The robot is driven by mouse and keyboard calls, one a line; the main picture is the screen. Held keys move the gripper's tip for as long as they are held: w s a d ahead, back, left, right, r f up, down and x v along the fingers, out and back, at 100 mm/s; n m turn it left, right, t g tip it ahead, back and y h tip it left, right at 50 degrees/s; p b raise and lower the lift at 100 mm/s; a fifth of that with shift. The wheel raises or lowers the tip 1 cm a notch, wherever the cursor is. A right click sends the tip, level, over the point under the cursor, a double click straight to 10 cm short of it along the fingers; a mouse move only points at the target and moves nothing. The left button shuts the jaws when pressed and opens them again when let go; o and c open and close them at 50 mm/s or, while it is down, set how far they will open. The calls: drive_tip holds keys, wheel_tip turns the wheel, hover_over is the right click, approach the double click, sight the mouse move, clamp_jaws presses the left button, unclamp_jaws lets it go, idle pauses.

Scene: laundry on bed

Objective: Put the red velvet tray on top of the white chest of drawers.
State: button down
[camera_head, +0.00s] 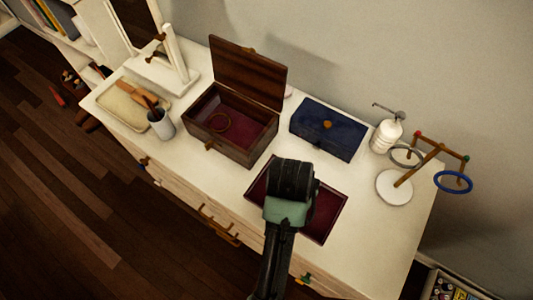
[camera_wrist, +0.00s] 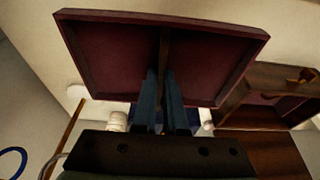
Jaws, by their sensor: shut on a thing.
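The red velvet tray (camera_head: 330,212) has a dark wooden rim and a deep red lining. In the head view it lies over the front middle of the white chest of drawers (camera_head: 375,250), partly hidden by my arm. In the wrist view the tray (camera_wrist: 110,55) fills the upper middle, with a divider across it. My gripper (camera_wrist: 165,88) is shut on this divider, one finger on each side. In the head view my wrist hides the fingertips. I cannot tell whether the tray touches the chest top or hangs just above it.
An open wooden box (camera_head: 240,150) and a blue box (camera_head: 327,128) stand behind the tray. A white bottle (camera_head: 386,135) and a jewelry stand (camera_head: 394,187) are at the right. A cup (camera_head: 161,125), a shallow tray (camera_head: 125,108) and a mirror stand at the left. The front right of the top is clear.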

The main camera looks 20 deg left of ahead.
wheel_tip(320, 180, down, 10)
drive_tip(key=shift+w+a+p, duration=0.1)
drive_tip(key=shift+p, duration=0.25)
drive_tip(key=shift+f, duration=0.15)
drive_tip(key=c, duration=1)
unclamp_jaws()
